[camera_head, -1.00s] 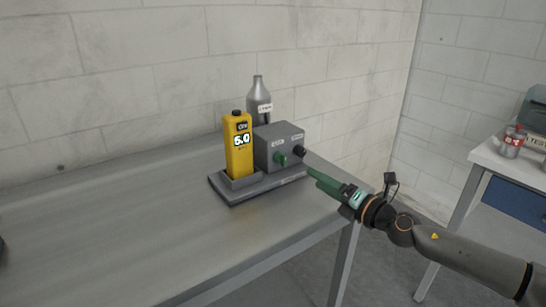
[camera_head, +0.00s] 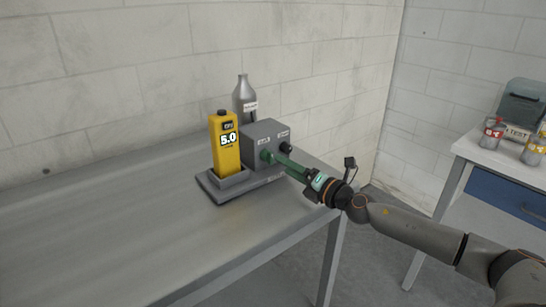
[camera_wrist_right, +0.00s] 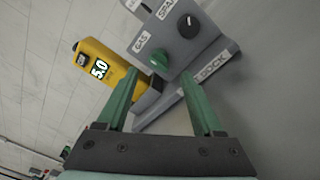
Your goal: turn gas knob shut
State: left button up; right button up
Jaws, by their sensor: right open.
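The green gas knob (camera_wrist_right: 159,59) is on the front of a grey box (camera_head: 262,133), below a label reading GAS in the right wrist view. My right gripper (camera_wrist_right: 160,75) is open, its two green fingers on either side of the knob in that view. In the head view the right gripper (camera_head: 276,159) reaches the box front from the right, and its fingers mostly cover the knob. I cannot tell whether the fingers touch it. My left gripper is not in view.
A black knob (camera_wrist_right: 189,26) sits beside the gas knob. A yellow meter reading 5.0 (camera_head: 225,150) stands in the dock base (camera_head: 213,190), left of the box. A grey bottle (camera_head: 243,95) is behind. The metal table (camera_head: 110,235) is clear at left.

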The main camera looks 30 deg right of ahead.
aim_at(272, 159)
jog(key=shift+w+a+p, duration=0.15)
jog(key=shift+w+a, duration=0.05)
jog(key=shift+w, duration=0.8)
jog(key=shift+w+a+p, duration=0.15)
jog(key=shift+w+p, duration=0.05)
jog(key=shift+w, duration=0.8)
jog(key=shift+w+a+p, duration=0.15)
jog(key=shift+w+a, duration=0.05)
jog(key=shift+w, duration=0.8)
grip_shut()
